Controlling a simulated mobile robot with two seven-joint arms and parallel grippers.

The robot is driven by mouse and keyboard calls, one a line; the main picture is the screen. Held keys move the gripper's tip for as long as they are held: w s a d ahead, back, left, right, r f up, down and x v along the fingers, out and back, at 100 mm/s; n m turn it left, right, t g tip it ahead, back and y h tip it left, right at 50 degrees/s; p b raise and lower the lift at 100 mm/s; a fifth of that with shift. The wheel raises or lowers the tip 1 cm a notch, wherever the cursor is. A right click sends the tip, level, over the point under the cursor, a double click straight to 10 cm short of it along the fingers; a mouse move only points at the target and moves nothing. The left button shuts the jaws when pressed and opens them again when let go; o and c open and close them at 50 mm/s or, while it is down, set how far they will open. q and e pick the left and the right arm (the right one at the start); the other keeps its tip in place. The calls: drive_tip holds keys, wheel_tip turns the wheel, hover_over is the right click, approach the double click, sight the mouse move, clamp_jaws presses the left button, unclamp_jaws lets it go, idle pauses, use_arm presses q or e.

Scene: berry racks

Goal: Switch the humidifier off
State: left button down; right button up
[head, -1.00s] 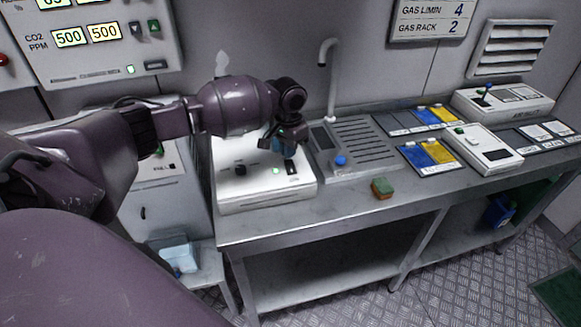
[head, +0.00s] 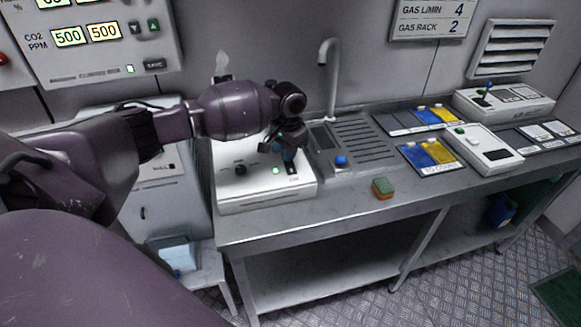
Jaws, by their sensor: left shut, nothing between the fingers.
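The humidifier is a white box (head: 245,190) on the left end of the metal bench. Its top has a black knob (head: 240,170), a lit green lamp (head: 276,170) and a small dark switch (head: 292,169) near the right front. A pale mist plume (head: 222,66) rises behind it. My left gripper (head: 289,157) points down just above the switch, shut and empty. Its fingertips are at or very near the switch; I cannot tell whether they touch. My arm hides the back of the box. My right gripper is not in view.
Right of the humidifier are a sink with a drainboard (head: 362,140), a blue knob (head: 341,160) and a tall tap (head: 329,80). A green and orange sponge (head: 382,188) lies near the bench's front edge. White control boxes (head: 488,150) stand farther right.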

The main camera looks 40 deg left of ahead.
use_arm(q)
drive_tip(key=shift+f, duration=0.15)
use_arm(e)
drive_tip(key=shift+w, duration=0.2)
use_arm(q)
drive_tip(key=shift+f, duration=0.15)
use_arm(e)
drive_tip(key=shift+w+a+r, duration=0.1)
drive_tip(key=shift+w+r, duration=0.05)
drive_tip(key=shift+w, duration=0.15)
